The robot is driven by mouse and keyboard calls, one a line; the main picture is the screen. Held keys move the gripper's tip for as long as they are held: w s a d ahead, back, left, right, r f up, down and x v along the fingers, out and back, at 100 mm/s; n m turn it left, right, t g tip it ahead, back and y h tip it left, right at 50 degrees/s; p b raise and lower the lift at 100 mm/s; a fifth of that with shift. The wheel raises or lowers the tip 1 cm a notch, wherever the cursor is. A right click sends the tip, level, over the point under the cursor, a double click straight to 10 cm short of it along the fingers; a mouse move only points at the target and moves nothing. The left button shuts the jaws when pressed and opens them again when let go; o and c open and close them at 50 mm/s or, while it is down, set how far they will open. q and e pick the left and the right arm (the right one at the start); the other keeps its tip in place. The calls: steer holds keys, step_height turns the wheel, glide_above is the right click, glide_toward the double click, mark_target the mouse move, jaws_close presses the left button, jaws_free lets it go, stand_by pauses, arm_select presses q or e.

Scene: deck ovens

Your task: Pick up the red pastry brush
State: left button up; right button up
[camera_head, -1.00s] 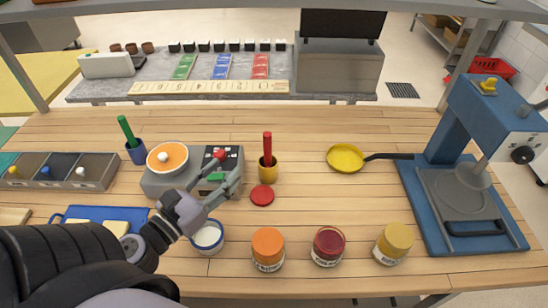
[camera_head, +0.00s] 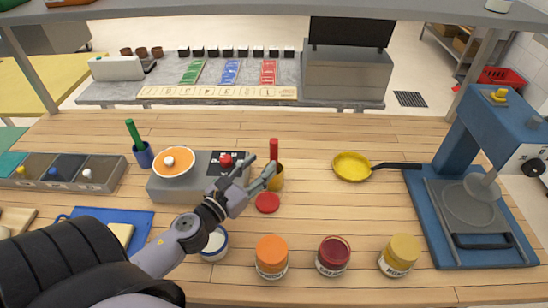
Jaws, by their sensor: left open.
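My right gripper is not in view.
A grey scale (camera_head: 158,189) with an orange dish (camera_head: 175,161) stands left of the cup. A red lid (camera_head: 267,202) lies in front of it. An orange-lidded jar (camera_head: 271,256) and other jars line the front. A yellow pan (camera_head: 352,166) and blue press (camera_head: 443,239) are right.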

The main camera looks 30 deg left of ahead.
mark_target(271, 155)
arm_select(q)
steer(key=shift+w, duration=1.1)
steer(key=w+p, duration=0.2)
steer(key=w, duration=0.2)
steer(key=shift+w+f, duration=0.15)
steer(key=shift+f, duration=0.05)
steer(key=shift+w+f, duration=0.15)
steer(key=shift+w, duration=0.3)
steer(key=shift+s, duration=0.15)
steer(key=shift+c, duration=0.6)
jaws_close()
